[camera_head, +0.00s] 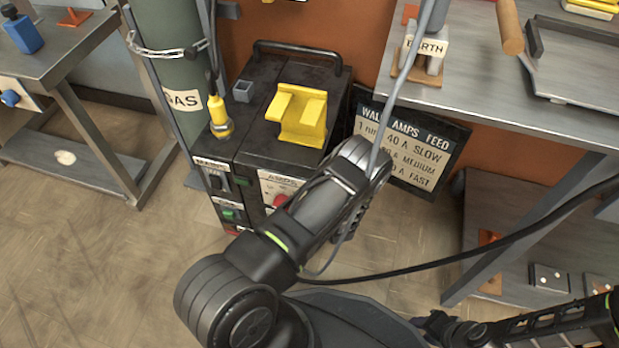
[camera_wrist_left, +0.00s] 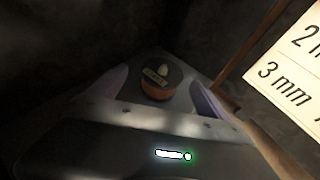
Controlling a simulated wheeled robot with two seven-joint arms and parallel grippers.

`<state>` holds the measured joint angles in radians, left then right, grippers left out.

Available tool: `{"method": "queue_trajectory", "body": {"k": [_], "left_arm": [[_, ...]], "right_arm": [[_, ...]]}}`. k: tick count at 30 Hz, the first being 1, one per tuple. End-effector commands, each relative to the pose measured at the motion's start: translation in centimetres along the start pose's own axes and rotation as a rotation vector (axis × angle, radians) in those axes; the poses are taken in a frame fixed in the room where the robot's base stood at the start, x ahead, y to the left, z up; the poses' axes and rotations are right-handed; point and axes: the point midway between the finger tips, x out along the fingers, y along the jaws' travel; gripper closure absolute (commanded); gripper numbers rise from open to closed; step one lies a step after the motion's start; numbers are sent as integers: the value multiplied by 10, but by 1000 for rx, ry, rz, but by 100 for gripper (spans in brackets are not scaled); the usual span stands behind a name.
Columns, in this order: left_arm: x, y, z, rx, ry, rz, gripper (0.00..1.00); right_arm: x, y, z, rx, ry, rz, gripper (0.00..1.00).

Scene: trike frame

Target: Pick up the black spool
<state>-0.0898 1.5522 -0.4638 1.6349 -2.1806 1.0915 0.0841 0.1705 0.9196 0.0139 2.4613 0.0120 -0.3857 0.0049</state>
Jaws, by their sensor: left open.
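I cannot make out a black spool with certainty. In the left wrist view, a small round thing (camera_wrist_left: 155,86) with an orange-brown side, a label and a pale centre sits in the dim light. It lies between the spread fingers of my left gripper (camera_wrist_left: 157,78), beyond their tips or level with them; I cannot tell which. No contact shows. In the head view my left arm reaches to the front of the sign board, and its own wrist mostly hides the left gripper (camera_head: 358,185).
The sign board (camera_head: 447,148) stands close to the left gripper. Behind are a black welder (camera_head: 263,135) with a yellow holder (camera_head: 302,112) and a green gas cylinder (camera_head: 170,40). A grey bench (camera_head: 575,115) is at right. A cable (camera_head: 420,270) crosses the front; floor at left is clear.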

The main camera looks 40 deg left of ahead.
Motion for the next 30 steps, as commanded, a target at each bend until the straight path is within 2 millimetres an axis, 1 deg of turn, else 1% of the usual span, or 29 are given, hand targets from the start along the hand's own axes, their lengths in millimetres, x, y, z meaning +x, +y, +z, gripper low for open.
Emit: {"method": "queue_trajectory", "body": {"k": [4, 7, 10, 13, 15, 18, 30], "left_arm": [[0, 0, 0, 0, 0, 0, 10], [5, 0, -2, -1, -1, 0, 10], [17, -2, -5, -3, -1, 0, 10], [33, -3, -8, -4, -1, 2, 10], [42, -3, -6, -3, -2, 0, 10], [51, -3, -5, -1, -1, 0, 10], [52, -3, -2, 0, 0, -1, 10]], "right_arm": [[0, 0, 0, 0, 0, 0, 64], [4, 1, 0, 0, 1, -1, 64], [13, 5, -1, 1, 1, -2, 64], [23, 9, -2, 2, 1, -4, 64], [26, 10, -2, 2, 2, -5, 64], [28, 11, -3, 3, 3, -6, 64], [27, 10, -3, 3, 3, -6, 64]]}}
